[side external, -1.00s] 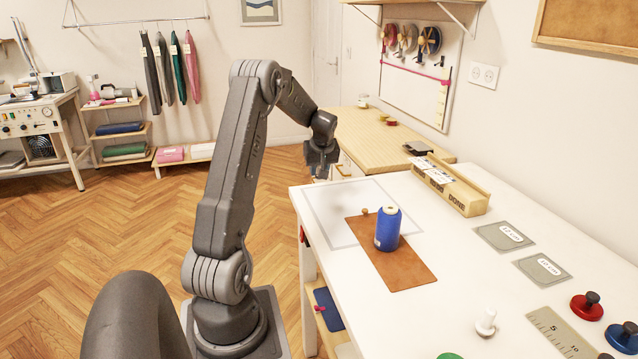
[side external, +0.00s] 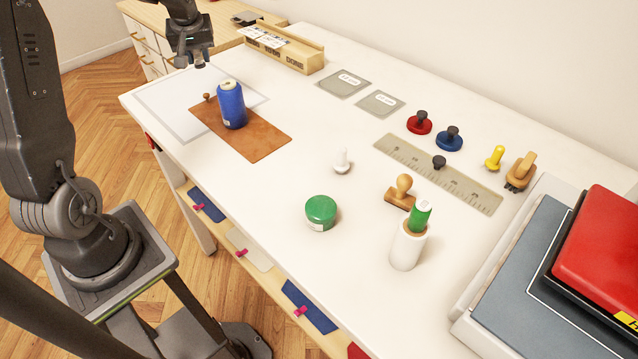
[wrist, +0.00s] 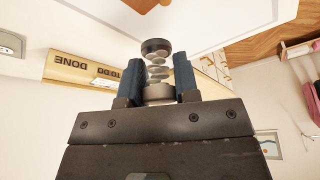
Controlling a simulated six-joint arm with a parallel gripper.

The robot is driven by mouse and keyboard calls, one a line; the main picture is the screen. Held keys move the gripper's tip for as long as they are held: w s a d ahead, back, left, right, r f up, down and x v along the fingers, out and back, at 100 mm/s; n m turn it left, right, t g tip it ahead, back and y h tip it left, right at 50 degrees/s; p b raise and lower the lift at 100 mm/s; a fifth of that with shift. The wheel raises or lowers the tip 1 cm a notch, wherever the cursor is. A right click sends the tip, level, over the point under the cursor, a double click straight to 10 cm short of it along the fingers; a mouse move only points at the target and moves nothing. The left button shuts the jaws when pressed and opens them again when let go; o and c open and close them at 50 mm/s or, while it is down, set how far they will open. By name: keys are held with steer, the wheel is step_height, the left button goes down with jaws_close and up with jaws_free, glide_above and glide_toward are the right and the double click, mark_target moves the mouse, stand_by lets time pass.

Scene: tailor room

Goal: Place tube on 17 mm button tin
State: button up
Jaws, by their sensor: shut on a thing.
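My gripper (side external: 190,58) hangs in the air near the far end of the white table in the side view. In the wrist view its blue-grey fingers (wrist: 170,80) are shut on a small clear tube (wrist: 157,70) with a dark cap, a grey base and pale discs stacked inside. The tube cannot be made out in the side view. A round green tin (side external: 321,210) with a small white label stands near the table's front edge, well away from my gripper. The label is too small to read, so I cannot tell whether it says 17 mm.
A blue thread cone (side external: 231,104) stands on a brown leather mat (side external: 262,142). A white knobbed piece (side external: 342,161), a wooden stamp (side external: 399,192), a ruler (side external: 470,188) and a white holder with a green spool (side external: 408,245) surround the tin. A wooden box (side external: 285,53) stands behind.

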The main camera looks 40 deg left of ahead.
steer(key=w+d+r+m+t+h, duration=0.2)
steer(key=d+m, duration=0.4)
steer(key=d, duration=1.2)
steer(key=m+h, duration=0.2)
steer(key=m, duration=0.5)
glide_above(330, 201)
steer(key=s, duration=0.1)
steer(key=f, duration=0.6)
steer(key=shift+s+a, duration=0.2)
steer(key=shift+a, duration=0.15)
steer(key=shift+d+f, duration=0.3)
steer(key=shift+f, duration=1.9)
steer(key=shift+f, duration=0.15)
steer(key=o, duration=0.9)
